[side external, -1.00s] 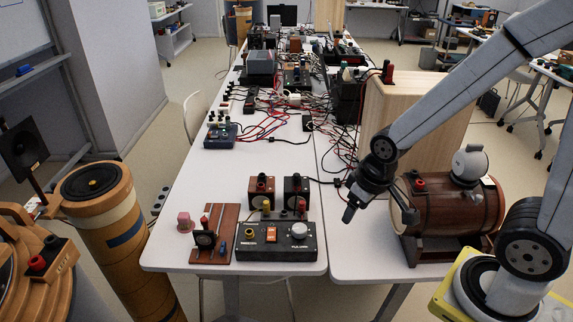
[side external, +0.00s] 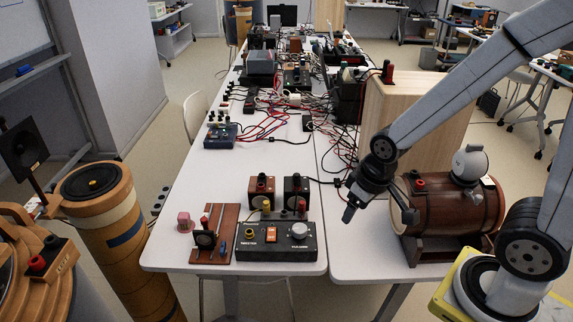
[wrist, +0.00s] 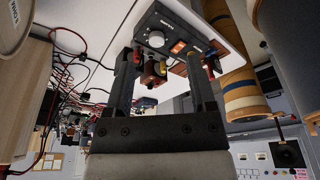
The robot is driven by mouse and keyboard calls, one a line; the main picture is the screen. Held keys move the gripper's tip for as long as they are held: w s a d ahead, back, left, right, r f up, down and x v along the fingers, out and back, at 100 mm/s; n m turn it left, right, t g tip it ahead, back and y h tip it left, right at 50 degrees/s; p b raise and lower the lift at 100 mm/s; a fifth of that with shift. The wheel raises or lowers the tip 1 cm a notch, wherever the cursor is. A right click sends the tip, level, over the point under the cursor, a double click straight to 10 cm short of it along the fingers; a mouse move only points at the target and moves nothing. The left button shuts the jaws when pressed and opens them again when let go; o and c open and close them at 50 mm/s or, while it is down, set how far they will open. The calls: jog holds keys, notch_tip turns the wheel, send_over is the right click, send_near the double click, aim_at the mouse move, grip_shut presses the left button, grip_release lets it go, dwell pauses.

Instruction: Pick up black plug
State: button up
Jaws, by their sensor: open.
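My gripper (side external: 380,211) is open and empty, above the front right part of the table. In the wrist view its two fingers (wrist: 160,62) stand apart, with a control box (wrist: 165,30) and small boxes showing beyond them. I cannot tell which dark piece is the black plug.
A brown board (side external: 215,234) with a small device and a pink block (side external: 184,222) lie left of the control box. A wooden drum (side external: 455,215) stands on the right, below my arm. Cables crowd the table's middle. The left middle of the white table (side external: 215,170) is clear.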

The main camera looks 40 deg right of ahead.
dwell(0.6)
jog(key=n+t+y, duration=0.2)
jog(key=n, duration=0.3)
send_near(298, 174)
jog(key=x, duration=0.3)
jog(key=shift+x, duration=1.1)
jog(key=shift+a, duration=0.1)
jog(key=shift+g, duration=0.3)
jog(key=shift+x, duration=2.6)
jog(key=shift+w+r, duration=0.1)
grip_shut()
